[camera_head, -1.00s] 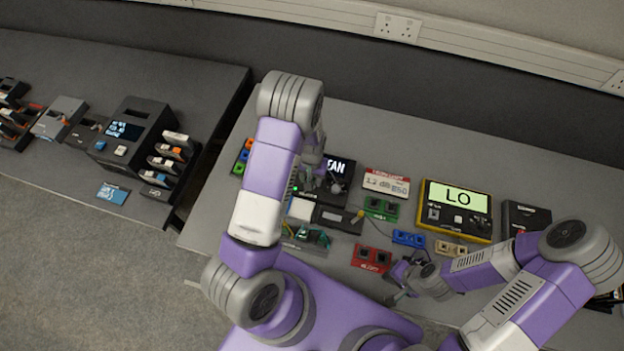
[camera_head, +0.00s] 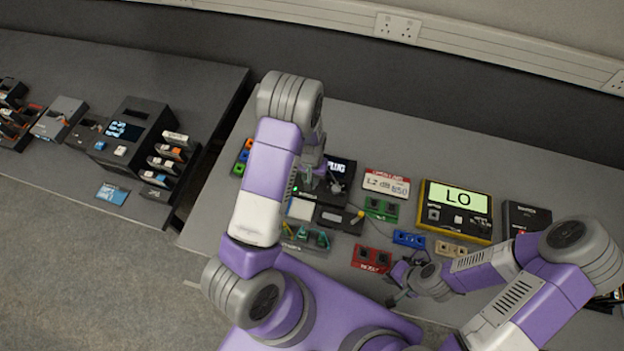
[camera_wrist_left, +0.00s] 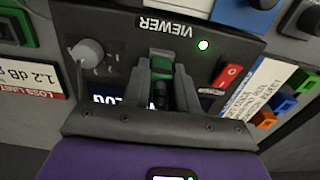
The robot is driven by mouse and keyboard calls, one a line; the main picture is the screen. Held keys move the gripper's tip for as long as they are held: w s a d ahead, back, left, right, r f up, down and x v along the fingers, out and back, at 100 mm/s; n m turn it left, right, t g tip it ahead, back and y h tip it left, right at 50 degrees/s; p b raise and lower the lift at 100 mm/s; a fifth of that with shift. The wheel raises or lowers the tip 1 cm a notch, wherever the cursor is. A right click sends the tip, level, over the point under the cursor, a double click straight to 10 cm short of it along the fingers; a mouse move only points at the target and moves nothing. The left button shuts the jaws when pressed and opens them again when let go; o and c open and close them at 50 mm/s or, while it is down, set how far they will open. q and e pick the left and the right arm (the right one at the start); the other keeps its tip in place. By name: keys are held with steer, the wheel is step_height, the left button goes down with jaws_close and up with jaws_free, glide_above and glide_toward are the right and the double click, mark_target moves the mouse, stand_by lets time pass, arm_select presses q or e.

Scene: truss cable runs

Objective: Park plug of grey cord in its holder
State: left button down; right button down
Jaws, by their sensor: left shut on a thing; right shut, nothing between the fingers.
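My left gripper (camera_wrist_left: 161,92) is shut on a green and black plug (camera_wrist_left: 160,66) at the front of the black box marked VIEWER (camera_wrist_left: 120,22). Whether the plug is seated in the box I cannot tell, and which cord it belongs to is unclear. In the head view the left gripper is largely hidden by its own arm. A thin grey cord (camera_head: 380,222) runs right from a yellow piece (camera_head: 357,217). Small holders are green (camera_head: 380,209), blue (camera_head: 408,239), tan (camera_head: 451,249) and red (camera_head: 372,259). My right gripper (camera_head: 393,296) is shut and empty near the red holder.
A yellow tester reading LO (camera_head: 455,210) and a red-and-white label (camera_head: 387,184) stand behind the holders. A tray with teal pieces (camera_head: 305,238) sits near my left arm. A red switch (camera_wrist_left: 228,75) is beside the plug.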

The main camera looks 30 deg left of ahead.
arm_select(q)
steer(key=shift+r, duration=0.2)
arm_select(e)
steer(key=shift+r, duration=0.15)
